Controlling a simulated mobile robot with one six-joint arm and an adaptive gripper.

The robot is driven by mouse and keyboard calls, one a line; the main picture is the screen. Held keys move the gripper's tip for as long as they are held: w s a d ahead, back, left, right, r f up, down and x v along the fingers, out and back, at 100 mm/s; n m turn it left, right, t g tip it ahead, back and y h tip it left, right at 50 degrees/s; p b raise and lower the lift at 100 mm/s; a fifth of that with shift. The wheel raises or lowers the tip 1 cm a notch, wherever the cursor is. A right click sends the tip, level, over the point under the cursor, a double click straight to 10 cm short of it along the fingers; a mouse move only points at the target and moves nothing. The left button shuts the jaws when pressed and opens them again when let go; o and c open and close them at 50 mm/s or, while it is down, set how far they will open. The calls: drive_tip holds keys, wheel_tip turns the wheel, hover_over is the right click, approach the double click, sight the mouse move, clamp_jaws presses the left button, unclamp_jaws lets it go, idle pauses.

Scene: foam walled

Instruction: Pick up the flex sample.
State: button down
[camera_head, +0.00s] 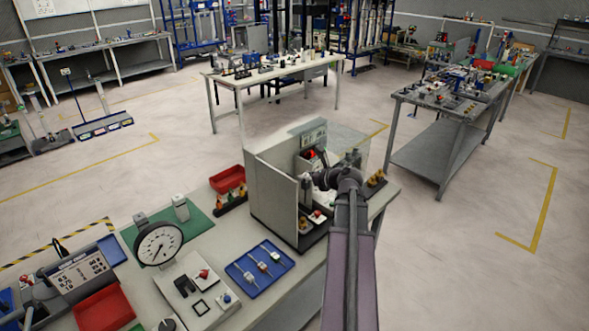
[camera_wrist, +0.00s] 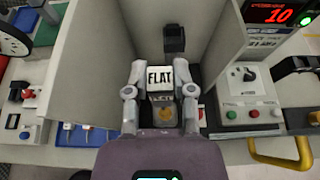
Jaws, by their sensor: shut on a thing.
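In the wrist view, my gripper (camera_wrist: 159,88) is shut on a white block (camera_wrist: 159,76) whose black lettering seems to read "FLAT". I see no label reading "flex", so I cannot tell whether this block is the flex sample. A finger lies on each side of the block. In the head view, my gripper (camera_head: 320,181) is between the grey walls of an enclosure (camera_head: 272,192) on the bench, and the held block is hard to make out. I cannot tell whether the block is clear of what is below it.
Tall grey panels (camera_wrist: 87,60) stand close on both sides of my gripper. A control box (camera_wrist: 243,112) with buttons is to the right, under a red display (camera_wrist: 278,14). The bench also holds a blue tray (camera_head: 259,268), a dial gauge (camera_head: 158,243) and a red bin (camera_head: 227,179).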

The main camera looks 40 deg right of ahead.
sight(307, 183)
drive_tip(key=shift+s+a+r, duration=0.1)
drive_tip(key=shift+s+r, duration=0.05)
drive_tip(key=shift+s, duration=0.9)
drive_tip(key=shift+s+a+r, duration=0.1)
drive_tip(key=shift+s, duration=0.95)
drive_tip(key=shift+f, duration=0.1)
drive_tip(key=shift+f+b, duration=0.45)
drive_tip(key=shift+f, duration=0.1)
drive_tip(key=shift+r, duration=0.1)
